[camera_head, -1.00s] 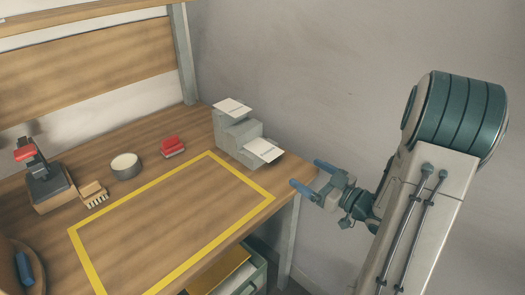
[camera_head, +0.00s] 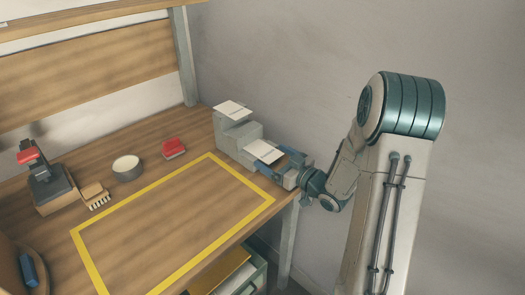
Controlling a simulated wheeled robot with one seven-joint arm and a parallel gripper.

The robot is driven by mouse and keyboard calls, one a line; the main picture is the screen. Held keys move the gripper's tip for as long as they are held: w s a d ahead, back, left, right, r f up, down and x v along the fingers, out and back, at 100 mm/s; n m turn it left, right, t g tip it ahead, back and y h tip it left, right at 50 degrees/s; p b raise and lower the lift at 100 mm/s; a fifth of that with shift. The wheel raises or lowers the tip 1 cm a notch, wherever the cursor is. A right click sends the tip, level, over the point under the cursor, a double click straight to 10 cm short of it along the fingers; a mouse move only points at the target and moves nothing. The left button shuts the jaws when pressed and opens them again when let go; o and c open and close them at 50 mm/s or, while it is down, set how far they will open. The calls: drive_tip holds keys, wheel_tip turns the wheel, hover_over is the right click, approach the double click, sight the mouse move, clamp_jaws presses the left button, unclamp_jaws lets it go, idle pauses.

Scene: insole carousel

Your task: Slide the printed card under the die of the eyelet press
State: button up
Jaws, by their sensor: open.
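Two white printed cards lie on a grey stepped stand at the bench's back right corner. The upper card (camera_head: 234,110) is on the top step, and the lower card (camera_head: 265,151) is on the lower step, overhanging it. My gripper (camera_head: 272,161) is open at the right end of the stand, its blue fingers around or beside the lower card's right end. I cannot tell whether they touch it. The eyelet press (camera_head: 48,181), dark with a red top on a wooden base, stands at the far left. The gap under its die is too small to make out.
The grey stepped stand (camera_head: 234,138) is close to my gripper. A red block (camera_head: 173,148), a round tin (camera_head: 127,170) and a brush (camera_head: 95,194) stand between stand and press. A yellow outline (camera_head: 88,262) encloses clear bench. An open drawer (camera_head: 245,281) is below the front edge.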

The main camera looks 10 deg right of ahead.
drive_tip(key=shift+c, duration=0.3)
drive_tip(key=c, duration=1.1)
drive_tip(key=shift+o, duration=0.2)
